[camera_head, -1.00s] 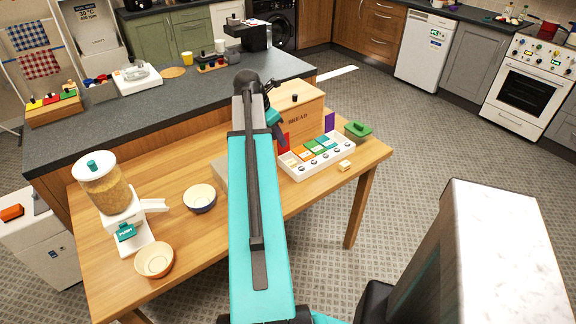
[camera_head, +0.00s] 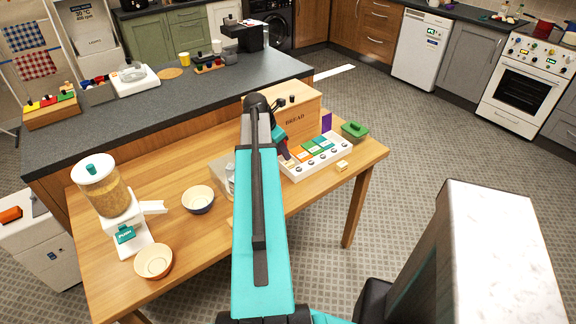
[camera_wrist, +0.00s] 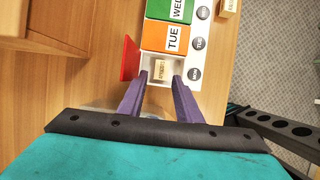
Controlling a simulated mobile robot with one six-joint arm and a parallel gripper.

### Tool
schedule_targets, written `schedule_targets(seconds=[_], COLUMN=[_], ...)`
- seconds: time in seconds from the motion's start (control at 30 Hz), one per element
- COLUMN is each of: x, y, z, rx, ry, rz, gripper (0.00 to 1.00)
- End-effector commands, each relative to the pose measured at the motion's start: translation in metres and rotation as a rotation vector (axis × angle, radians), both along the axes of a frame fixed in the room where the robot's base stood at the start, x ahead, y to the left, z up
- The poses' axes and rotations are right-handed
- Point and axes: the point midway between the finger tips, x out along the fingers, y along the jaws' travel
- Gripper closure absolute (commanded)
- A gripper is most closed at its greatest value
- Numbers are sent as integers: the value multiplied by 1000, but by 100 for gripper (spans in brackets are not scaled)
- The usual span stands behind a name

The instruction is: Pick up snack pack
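A white day-labelled organizer (camera_head: 318,163) lies on the wooden table; its near-left end is partly hidden by my arm. In the wrist view, its end compartment (camera_wrist: 150,62) is open, with a red lid (camera_wrist: 130,58) standing up on the left. A small cream pack (camera_wrist: 161,70) with faint lettering sits inside. My gripper (camera_wrist: 160,79) is open, its purple fingers apart at the compartment's near end, one to each side of the pack's line. I cannot tell whether they touch anything. Another small cream pack (camera_head: 341,165) lies on the table beside the organizer; the wrist view shows it too (camera_wrist: 229,7).
The orange TUE lid (camera_wrist: 171,37) and green WED lid (camera_wrist: 170,8) are closed. A purple lid (camera_head: 327,121) stands open at the far end. A wooden bread box (camera_head: 298,108) is close behind, and a green-lidded container (camera_head: 354,131) at the far right. Bowls and a dispenser stand left.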

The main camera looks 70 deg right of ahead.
Motion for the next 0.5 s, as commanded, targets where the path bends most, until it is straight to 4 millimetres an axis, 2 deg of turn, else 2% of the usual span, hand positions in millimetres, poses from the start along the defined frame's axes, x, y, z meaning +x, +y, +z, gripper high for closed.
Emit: schedule_targets(seconds=[0.17, 0.5], x=[-2, -1], y=[-2, -2], z=[-7, -7], rx=[0, 0], ry=[0, 0], rz=[0, 1], gripper=[69, 69])
